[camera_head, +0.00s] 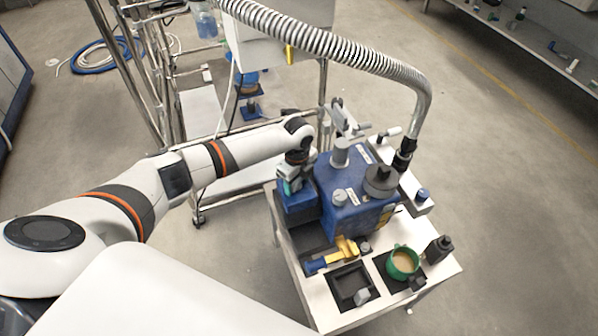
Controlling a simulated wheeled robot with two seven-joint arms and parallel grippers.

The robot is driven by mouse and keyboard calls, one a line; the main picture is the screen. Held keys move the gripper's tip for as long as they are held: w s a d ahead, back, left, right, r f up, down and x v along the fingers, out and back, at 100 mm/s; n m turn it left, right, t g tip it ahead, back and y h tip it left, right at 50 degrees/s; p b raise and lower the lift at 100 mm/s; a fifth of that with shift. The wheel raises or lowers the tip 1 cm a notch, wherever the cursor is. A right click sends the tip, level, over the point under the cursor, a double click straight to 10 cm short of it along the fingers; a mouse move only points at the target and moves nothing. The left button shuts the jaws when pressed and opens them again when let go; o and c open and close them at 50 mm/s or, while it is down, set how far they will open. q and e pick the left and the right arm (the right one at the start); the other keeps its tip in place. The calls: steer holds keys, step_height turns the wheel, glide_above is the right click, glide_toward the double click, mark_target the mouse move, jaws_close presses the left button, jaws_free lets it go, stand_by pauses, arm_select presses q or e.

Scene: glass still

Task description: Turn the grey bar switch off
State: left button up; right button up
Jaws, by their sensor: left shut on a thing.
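The blue vacuum pump (345,205) stands on a small white-topped cart. My left arm comes in from the left, and my left gripper (291,184) points down at the blue motor block (298,207) at the pump's left end. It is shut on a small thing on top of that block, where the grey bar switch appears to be. The gripper covers most of the switch, so I cannot tell which way it is turned. My right gripper is not in view.
The cart top (330,318) holds a green cup (402,262) of tan liquid, a black tray (350,287), a yellow-and-blue valve piece (335,255) and a dark bottle (438,248). A ribbed metal hose (340,45) arches over the pump. A metal frame stands behind my arm.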

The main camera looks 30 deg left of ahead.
arm_select(q)
steer(key=shift+n, duration=0.5)
steer(key=n+p, duration=0.4)
steer(key=n, duration=0.1)
steer(key=shift+s+r+n, duration=0.1)
steer(key=shift+r+n, duration=0.1)
steer(key=shift+n, duration=0.1)
steer(key=n, duration=0.1)
steer(key=n+p, duration=0.1)
steer(key=shift+f+n, duration=0.2)
steer(key=shift+n, duration=0.1)
steer(key=shift+f, duration=0.15)
steer(key=o, duration=1)
